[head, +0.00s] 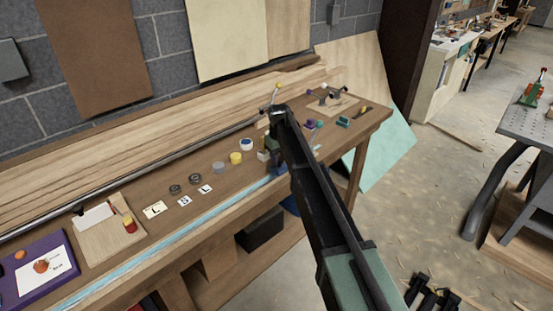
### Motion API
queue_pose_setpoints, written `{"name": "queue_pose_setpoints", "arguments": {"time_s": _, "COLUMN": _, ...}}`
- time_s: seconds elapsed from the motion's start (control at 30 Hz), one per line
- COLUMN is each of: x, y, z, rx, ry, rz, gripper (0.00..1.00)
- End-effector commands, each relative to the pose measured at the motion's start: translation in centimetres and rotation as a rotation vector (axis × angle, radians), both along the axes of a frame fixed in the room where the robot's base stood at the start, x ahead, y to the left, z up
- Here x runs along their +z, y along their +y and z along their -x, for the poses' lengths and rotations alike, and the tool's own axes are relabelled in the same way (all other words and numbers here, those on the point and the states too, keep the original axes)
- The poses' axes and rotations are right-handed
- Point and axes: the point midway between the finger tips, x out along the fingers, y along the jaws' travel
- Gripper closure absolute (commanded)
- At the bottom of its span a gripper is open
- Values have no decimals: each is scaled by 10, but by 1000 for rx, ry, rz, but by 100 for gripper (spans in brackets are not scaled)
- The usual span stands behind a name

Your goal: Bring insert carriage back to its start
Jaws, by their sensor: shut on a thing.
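My arm reaches from the lower right up to the far right part of the wooden bench (205,220). My gripper (268,152) is low over the bench, mostly hidden by my own arm. It is shut on what appears to be the insert carriage, of which little shows; a small pale block (262,156) is beside the jaws. A long metal rod (150,172) runs along the back of the bench. An upright lever with a yellow knob (277,86) stands near its right end, just behind my wrist. Contact at the jaws is too small to make out.
Marked cards, dark rings and small round containers (236,158) lie left of my gripper. A light blue strip (185,230) follows the front edge. A wooden board (108,240) and purple tray (62,245) are at left. A clamp fixture (327,97) stands right.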

Motion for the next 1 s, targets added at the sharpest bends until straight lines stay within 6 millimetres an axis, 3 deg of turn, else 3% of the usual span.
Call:
{"name": "queue_pose_setpoints", "arguments": {"time_s": 0.53, "x": 0, "y": -5, "z": -5, "rx": -2, "ry": -2, "rz": 2, "gripper": 100}}
{"name": "queue_pose_setpoints", "arguments": {"time_s": 0.57, "x": 0, "y": -5, "z": -5, "rx": -2, "ry": -2, "rz": 2, "gripper": 63}}
{"name": "queue_pose_setpoints", "arguments": {"time_s": 0.7, "x": 0, "y": -5, "z": -5, "rx": -2, "ry": -2, "rz": 2, "gripper": 42}}
{"name": "queue_pose_setpoints", "arguments": {"time_s": 1.0, "x": 1, "y": -4, "z": -4, "rx": -1, "ry": 0, "rz": 1, "gripper": 39}}
